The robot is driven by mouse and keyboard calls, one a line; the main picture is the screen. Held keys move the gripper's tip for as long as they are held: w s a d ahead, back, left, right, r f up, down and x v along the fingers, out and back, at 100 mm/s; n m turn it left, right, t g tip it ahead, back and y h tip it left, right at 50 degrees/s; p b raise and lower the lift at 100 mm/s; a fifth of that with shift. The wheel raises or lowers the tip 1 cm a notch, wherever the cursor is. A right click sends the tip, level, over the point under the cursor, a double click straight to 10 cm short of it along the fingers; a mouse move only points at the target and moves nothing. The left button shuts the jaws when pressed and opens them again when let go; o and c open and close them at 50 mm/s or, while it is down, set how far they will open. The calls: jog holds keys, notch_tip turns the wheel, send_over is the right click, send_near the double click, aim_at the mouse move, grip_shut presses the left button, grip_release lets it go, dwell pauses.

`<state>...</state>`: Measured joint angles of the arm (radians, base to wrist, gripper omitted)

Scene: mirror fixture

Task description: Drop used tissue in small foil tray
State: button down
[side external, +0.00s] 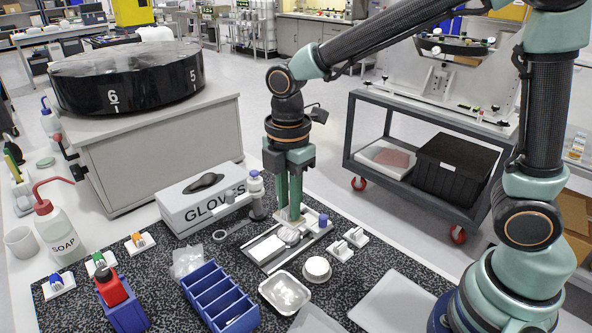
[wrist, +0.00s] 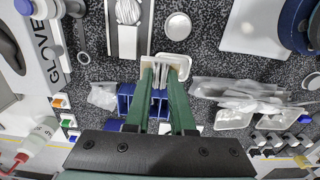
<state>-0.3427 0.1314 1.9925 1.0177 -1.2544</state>
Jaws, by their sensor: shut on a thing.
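My gripper (side external: 290,205) points straight down and is shut on the used tissue (side external: 288,217), a small pale crumpled piece at its fingertips. In the wrist view, pale material shows around my fingertips (wrist: 165,66).

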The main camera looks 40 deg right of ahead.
jog(key=s+a+f, duration=0.3)
jog(key=f, duration=0.5)
jog(key=shift+s, duration=0.3)
jog(key=shift+f, duration=0.1)
jog(key=c, duration=0.7)
grip_release()
notch_tip(320, 180, up, 12)
jog(key=shift+r, duration=0.1)
